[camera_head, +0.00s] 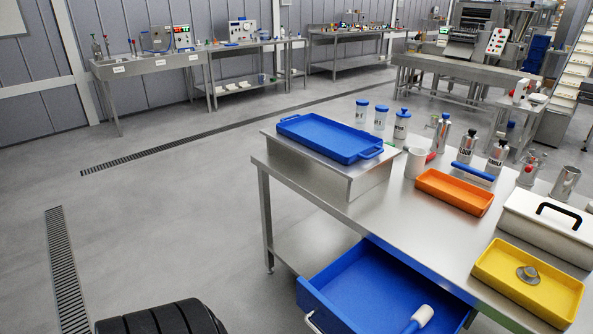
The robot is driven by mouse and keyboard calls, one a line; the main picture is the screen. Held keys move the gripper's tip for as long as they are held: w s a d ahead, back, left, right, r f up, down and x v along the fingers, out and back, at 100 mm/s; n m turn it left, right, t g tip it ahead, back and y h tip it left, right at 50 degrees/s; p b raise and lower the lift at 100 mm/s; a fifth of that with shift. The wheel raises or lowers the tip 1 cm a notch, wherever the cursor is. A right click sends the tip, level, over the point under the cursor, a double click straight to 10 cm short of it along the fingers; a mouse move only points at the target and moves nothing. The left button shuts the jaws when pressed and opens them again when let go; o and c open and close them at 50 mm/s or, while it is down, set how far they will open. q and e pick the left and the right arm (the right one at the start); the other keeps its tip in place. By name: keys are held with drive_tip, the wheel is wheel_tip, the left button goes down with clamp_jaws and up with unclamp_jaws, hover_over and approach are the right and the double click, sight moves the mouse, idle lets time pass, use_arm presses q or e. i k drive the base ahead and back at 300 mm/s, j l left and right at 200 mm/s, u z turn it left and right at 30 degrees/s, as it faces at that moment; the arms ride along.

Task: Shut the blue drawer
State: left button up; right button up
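The blue drawer (353,277) is pulled out from under the front of the steel table, at the bottom centre of the head view. Its inside shows, and its near part is cut off by the bottom edge. A piece of a metal handle (312,322) shows at its front left. A white and blue object (421,317) lies in or over the drawer; I cannot tell what it is. Neither of my grippers is in view.
The steel table (411,228) carries a blue tray (297,124) on a raised box, an orange tray (454,207), a yellow tray (558,310), a white case (548,225) and several jars. The floor (170,230) left of the table is mostly clear.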

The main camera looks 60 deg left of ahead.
sight(367, 289)
drive_tip(key=u, duration=1.2)
drive_tip(key=i, duration=0.05)
